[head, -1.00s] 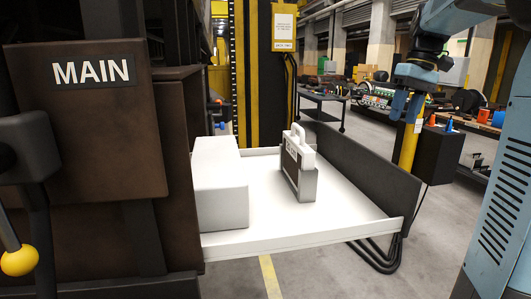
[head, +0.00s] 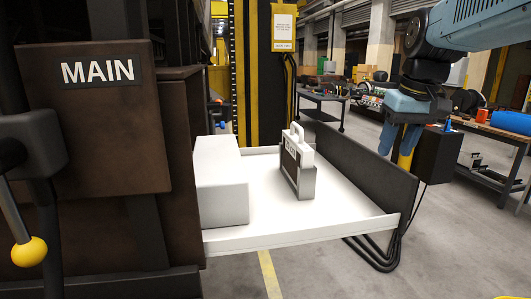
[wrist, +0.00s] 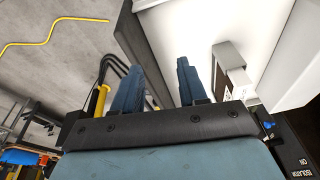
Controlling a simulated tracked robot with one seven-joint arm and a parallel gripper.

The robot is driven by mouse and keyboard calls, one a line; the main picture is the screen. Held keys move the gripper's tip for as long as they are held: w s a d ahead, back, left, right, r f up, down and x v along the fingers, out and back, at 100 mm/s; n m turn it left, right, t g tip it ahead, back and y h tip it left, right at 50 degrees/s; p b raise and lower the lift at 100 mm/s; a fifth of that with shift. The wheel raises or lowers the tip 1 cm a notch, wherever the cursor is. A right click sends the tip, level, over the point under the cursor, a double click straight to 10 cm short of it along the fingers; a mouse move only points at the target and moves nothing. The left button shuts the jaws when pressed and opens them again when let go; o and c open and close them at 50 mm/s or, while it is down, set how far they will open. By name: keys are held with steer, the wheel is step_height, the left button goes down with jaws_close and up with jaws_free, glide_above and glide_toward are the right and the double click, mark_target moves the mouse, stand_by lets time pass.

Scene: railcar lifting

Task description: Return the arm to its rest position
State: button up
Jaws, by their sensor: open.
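My gripper (head: 396,146) hangs at the right in the head view, fingers pointing down. It is open and empty, in front of a yellow post and beside the tray's dark side panel. In the wrist view my gripper's two blue fingers (wrist: 158,84) stand apart with nothing between them. My blue arm (head: 480,22) reaches in from the upper right. A grey case with a white handle (head: 298,165) stands upright on the white tray (head: 275,225), apart from the gripper. It also shows in the wrist view (wrist: 231,68).
A brown cabinet marked MAIN (head: 100,130) and a yellow-knobbed lever (head: 28,252) stand at the left. A white block (head: 222,190) sits on the tray. A black box (head: 436,155) is right of the gripper; a workbench (head: 495,160) is behind. Floor at right is clear.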

steer(key=s+a+f+m+t, duration=0.1)
steer(key=s+a+f+t, duration=0.2)
steer(key=s+f, duration=0.5)
steer(key=shift+s+a+f+h, duration=0.2)
steer(key=shift+s+h, duration=0.1)
steer(key=shift+s, duration=0.65)
steer(key=shift+a, duration=0.15)
